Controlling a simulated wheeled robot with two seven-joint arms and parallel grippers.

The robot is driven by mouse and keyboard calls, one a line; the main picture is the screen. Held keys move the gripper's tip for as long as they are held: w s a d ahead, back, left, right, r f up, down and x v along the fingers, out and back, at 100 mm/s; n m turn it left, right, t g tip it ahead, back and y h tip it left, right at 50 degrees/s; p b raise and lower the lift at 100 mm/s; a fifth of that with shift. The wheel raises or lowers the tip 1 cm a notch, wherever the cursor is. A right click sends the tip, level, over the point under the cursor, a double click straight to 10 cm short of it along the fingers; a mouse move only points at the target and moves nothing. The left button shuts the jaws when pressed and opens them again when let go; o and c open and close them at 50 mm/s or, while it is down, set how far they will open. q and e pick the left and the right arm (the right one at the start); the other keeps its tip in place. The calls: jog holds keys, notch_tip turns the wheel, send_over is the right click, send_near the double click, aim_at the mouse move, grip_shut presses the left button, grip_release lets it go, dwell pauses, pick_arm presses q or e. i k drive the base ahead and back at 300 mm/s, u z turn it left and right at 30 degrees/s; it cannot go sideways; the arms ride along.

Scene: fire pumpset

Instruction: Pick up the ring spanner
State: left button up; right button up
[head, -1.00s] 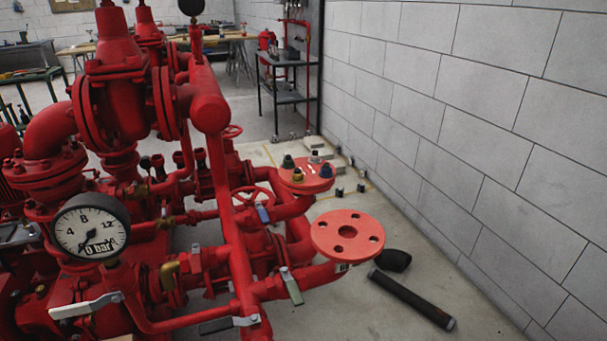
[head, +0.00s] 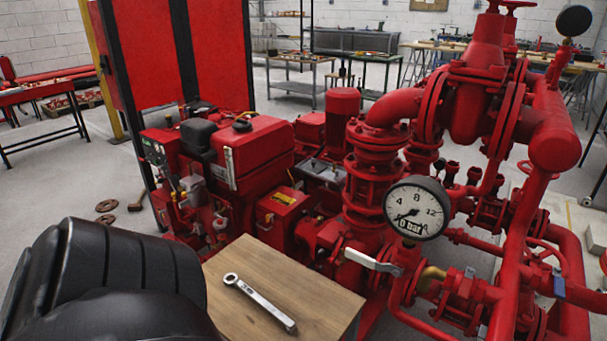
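The ring spanner (head: 261,304) is a silver wrench lying flat on a light wooden tabletop (head: 318,290) at the bottom middle of the head view. Its ring end points up-left and its other end points down-right. Nothing touches it from above. A large black rounded part at the lower left, which looks like part of my own arm, stands left of the wooden top and covers its left side. Neither gripper's fingers show in this view.
The red pumpset with pipes and a pressure gauge (head: 416,208) stands close behind and right of the wooden top. A grey-handled valve lever (head: 373,262) sticks out near its right edge. A red engine (head: 235,150) stands behind. Open floor lies at the far left.

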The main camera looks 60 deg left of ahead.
aim_at(290, 325)
jog(key=k, duration=0.5)
jog(key=u, duration=3.2)
jog(key=k, duration=0.9)
jog(key=z, duration=1.05)
jog(key=i, duration=1)
jog(key=u, duration=1.05)
jog(key=k, duration=1.3)
jog(key=u, duration=0.85)
jog(key=i, duration=1.6)
jog(key=z, duration=1.5)
jog(key=i, duration=1.2)
jog(key=z, duration=1.3)
